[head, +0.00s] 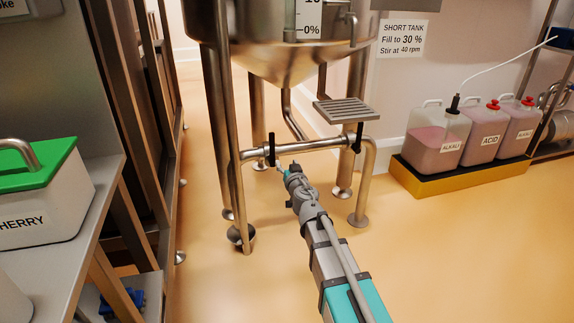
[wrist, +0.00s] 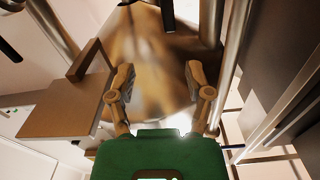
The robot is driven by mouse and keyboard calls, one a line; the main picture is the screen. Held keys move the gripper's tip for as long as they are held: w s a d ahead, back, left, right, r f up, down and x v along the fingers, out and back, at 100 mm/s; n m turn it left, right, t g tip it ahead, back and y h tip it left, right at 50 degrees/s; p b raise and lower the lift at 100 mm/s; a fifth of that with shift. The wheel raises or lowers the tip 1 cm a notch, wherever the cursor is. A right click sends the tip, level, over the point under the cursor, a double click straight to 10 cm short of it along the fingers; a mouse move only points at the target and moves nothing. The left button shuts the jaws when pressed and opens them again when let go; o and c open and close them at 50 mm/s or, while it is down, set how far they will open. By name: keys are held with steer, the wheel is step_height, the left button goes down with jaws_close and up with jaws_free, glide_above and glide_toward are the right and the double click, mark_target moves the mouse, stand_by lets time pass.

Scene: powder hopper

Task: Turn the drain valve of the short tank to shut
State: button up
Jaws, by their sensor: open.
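The short tank (head: 285,62) is a steel vessel with a cone bottom on several legs. A level steel pipe (head: 315,145) runs below it with two black lever handles, a left one (head: 271,150) and a right one (head: 357,138). Both levers stand roughly upright, across the pipe; no label shows which is the drain valve. My gripper (head: 284,170) is just below and right of the left lever, apparently apart from it. In the wrist view my gripper (wrist: 159,75) is open and empty, with the blurred tank underside beyond. A dark bar (wrist: 167,14), possibly a lever, shows at the top.
A grated step (head: 345,111) juts out above the pipe. Tank legs (head: 219,130) stand around my gripper. Liquid jugs (head: 437,140) sit in a yellow tray (head: 440,182) at right. A bench (head: 85,215) with a green-lidded bin (head: 40,195) is at left. Front-right floor is clear.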

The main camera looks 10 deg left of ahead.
steer(key=v, duration=1.1)
steer(key=shift+s+d, duration=0.15)
steer(key=shift+s, duration=0.2)
